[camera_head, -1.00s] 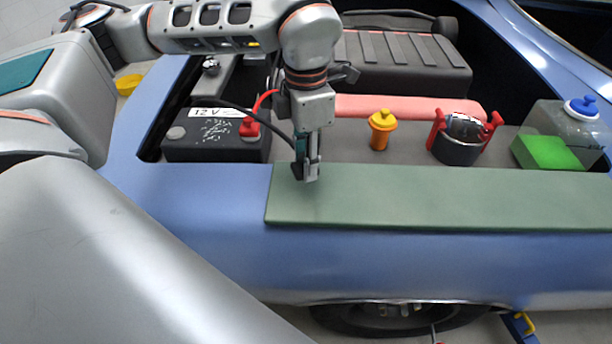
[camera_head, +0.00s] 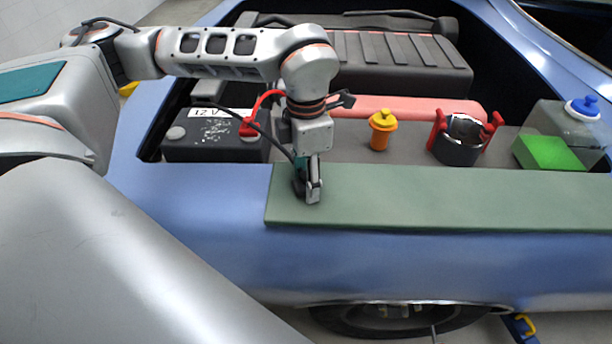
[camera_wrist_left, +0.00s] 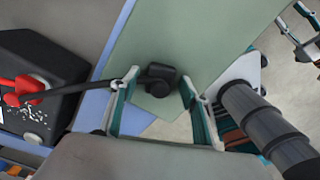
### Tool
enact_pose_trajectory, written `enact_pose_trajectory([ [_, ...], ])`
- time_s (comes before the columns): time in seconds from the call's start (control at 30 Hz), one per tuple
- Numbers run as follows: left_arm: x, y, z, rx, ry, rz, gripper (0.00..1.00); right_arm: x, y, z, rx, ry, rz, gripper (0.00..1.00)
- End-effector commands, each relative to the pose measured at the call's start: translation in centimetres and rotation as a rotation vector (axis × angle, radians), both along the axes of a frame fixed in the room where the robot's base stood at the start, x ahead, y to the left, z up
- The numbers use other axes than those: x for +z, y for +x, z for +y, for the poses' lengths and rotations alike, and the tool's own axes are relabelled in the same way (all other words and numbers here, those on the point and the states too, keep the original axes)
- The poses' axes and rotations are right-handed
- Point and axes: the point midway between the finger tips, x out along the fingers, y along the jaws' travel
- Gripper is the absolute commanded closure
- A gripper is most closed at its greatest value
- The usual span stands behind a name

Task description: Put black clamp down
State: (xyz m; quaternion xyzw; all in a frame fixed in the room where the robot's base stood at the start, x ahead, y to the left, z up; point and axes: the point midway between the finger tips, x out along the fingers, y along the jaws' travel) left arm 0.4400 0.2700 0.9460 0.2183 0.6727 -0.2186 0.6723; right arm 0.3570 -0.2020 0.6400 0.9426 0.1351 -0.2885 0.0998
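The black clamp (camera_wrist_left: 158,80) sits between the fingertips of my left gripper (camera_wrist_left: 158,88) in the left wrist view, over the green mat (camera_wrist_left: 195,40). A black cable runs from it toward the battery. In the head view my left gripper (camera_head: 308,192) points down at the left end of the green mat (camera_head: 440,200), its tips at or very near the surface. The clamp is mostly hidden there. My right gripper (camera_wrist_left: 300,30) shows at the upper right edge of the wrist view, fingers apart and empty.
A 12 V battery (camera_head: 205,148) with a red clamp (camera_head: 249,128) stands left of the gripper. An orange container (camera_head: 381,134), a dark cup in a red holder (camera_head: 460,146) and a blue-capped clear container (camera_head: 560,128) stand behind the mat. The mat's right part is clear.

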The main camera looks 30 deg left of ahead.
Motion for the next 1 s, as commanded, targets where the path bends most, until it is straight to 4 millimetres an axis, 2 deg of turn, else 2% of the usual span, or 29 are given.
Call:
enact_pose_trajectory([
  [0.27,0.1,0.0,0.0,0.000,0.000,0.000,0.55,0.2,0.1,0.0,0.000,0.001,-0.003,0.60],
  [0.43,1.2,0.1,0.0,0.001,0.000,-0.002,0.55,0.6,0.2,0.0,0.000,0.002,-0.008,0.60],
  [0.8,8.5,0.1,0.0,0.001,-0.001,-0.006,0.55,1.1,0.3,0.0,0.000,0.001,-0.010,0.60],
  [1.0,11.4,0.1,0.0,0.001,0.000,-0.004,0.55,1.1,0.3,0.0,0.000,0.001,-0.009,0.60],
])
